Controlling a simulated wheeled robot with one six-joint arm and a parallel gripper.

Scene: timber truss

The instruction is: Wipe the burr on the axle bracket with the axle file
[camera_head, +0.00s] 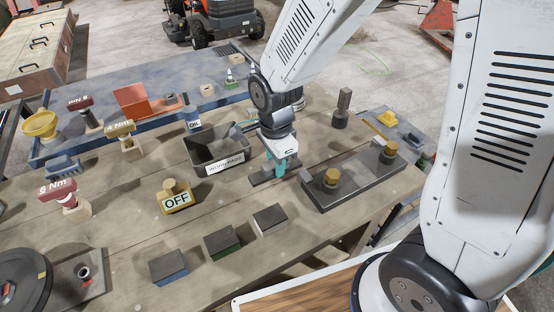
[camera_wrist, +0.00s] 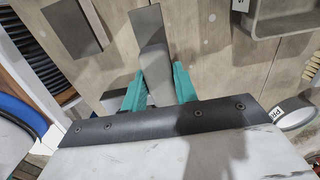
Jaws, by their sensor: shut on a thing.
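My gripper (camera_head: 282,168) has teal fingers and points down at the middle of the wooden bench, just right of the labelled bin. In the wrist view, its fingers (camera_wrist: 160,88) are closed on a flat grey bar (camera_wrist: 150,45), which seems to be the axle file. A dark flat piece (camera_head: 262,177) shows at the fingertips in the head view; I cannot tell whether it is the same bar. A dark plate with a short upright cylinder (camera_head: 84,271), at the lower left, may be the axle bracket. I cannot make out a burr.
A grey bin (camera_head: 205,150) stands left of my gripper. A dark block with two brass-topped posts (camera_head: 365,182) lies to its right. A black wheel (camera_head: 22,283) is at the lower left.

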